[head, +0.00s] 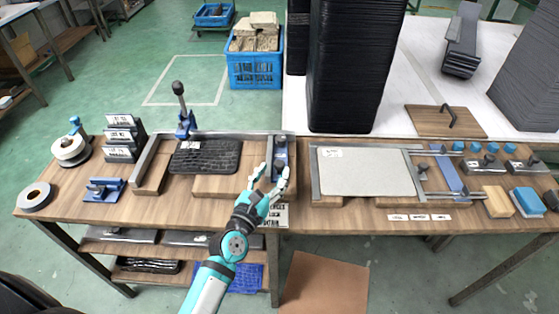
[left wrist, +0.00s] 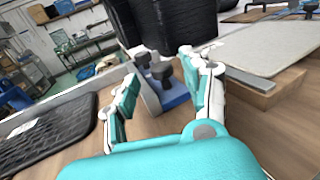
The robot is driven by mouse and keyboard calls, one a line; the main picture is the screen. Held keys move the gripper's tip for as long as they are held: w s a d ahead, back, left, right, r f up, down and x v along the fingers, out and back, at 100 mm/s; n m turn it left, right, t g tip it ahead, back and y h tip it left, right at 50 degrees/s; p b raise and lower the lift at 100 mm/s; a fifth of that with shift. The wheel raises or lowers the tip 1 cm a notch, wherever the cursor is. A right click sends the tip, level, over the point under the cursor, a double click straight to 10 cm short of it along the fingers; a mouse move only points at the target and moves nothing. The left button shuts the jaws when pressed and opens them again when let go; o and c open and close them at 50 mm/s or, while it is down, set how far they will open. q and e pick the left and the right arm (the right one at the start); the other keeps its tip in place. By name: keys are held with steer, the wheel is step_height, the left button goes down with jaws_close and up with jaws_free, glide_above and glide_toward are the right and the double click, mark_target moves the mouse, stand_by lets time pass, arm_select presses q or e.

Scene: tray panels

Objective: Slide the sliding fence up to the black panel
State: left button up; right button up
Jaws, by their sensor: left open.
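The black panel (head: 205,157) lies flat on the wooden fixture at the left of the bench, and its ribbed surface fills the left of the left wrist view (left wrist: 48,138). The sliding fence (head: 280,148), a grey bar on a blue base with black knobs, stands to the right of the panel with a gap between them. It also shows in the left wrist view (left wrist: 172,94). My left gripper (head: 274,172) is open at the near end of the fence, its fingers on either side of a black knob. I cannot tell whether they touch it. My right gripper is not in view.
A grey panel (head: 365,171) lies in a fixture to the right. A clamp with a tall dark handle (head: 182,110) stands behind the black panel. Tall black stacks (head: 355,60) rise behind the bench. Wooden blocks (head: 228,187) sit along the panel's front.

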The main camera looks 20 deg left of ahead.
mark_target(277, 167)
arm_select(q)
steer(key=shift+w+d, duration=0.15)
steer(key=shift+w, duration=1.05)
steer(key=shift+w+d, duration=0.15)
steer(key=shift+w, duration=1)
steer(key=c, duration=0.9)
jaws_close()
